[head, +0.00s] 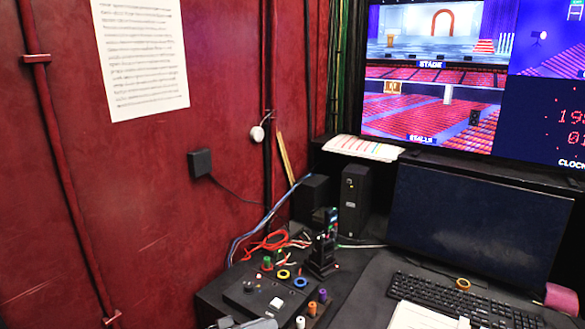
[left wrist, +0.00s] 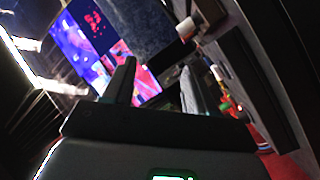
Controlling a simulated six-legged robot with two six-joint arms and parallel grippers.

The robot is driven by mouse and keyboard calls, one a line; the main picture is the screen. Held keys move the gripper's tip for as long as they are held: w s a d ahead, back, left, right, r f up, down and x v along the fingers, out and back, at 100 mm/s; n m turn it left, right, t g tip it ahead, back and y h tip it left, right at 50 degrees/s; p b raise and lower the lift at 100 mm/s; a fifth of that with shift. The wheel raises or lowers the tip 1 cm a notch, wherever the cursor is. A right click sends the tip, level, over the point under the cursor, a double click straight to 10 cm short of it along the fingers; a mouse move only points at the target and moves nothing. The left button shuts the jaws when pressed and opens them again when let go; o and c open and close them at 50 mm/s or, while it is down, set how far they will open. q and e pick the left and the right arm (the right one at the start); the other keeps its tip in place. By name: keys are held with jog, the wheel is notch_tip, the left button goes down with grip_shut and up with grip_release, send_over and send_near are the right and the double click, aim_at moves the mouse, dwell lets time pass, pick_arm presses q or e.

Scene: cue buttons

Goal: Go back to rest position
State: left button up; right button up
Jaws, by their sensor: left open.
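My left gripper (head: 246,323) shows only in part at the bottom edge of the head view, just in front of a black cue panel (head: 232,292). The panel carries a white square button (head: 276,303), a yellow ring (head: 283,274), a blue ring (head: 300,282) and green knobs (head: 267,263). In the left wrist view, the two fingers of the left gripper (left wrist: 158,88) stand apart with nothing seen between them. That view is dark and tilted. My right gripper is in neither view.
A dark monitor (head: 480,225) and keyboard (head: 465,302) stand at the right. A black handset (head: 323,245) stands behind the panel, near red cables (head: 268,243). Small coloured pegs, one purple (head: 322,295), line the panel's right edge. A red wall (head: 130,200) closes off the left.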

pick_arm(q)
jog(key=s+f+n+y, duration=0.5)
jog(key=s+f+n, duration=0.1)
jog(key=f, duration=0.6)
jog(key=s+a+f+g+y, duration=0.2)
jog(key=s+f, duration=0.4)
jog(key=s, duration=0.7)
jog(key=s+a+f+g+y, duration=0.2)
jog(key=s+f+g, duration=0.3)
jog(key=s, duration=0.9)
jog(key=shift+s+a+f+g+y, duration=0.2)
jog(key=shift+s+f+g+y, duration=0.15)
jog(key=shift+g+y, duration=0.4)
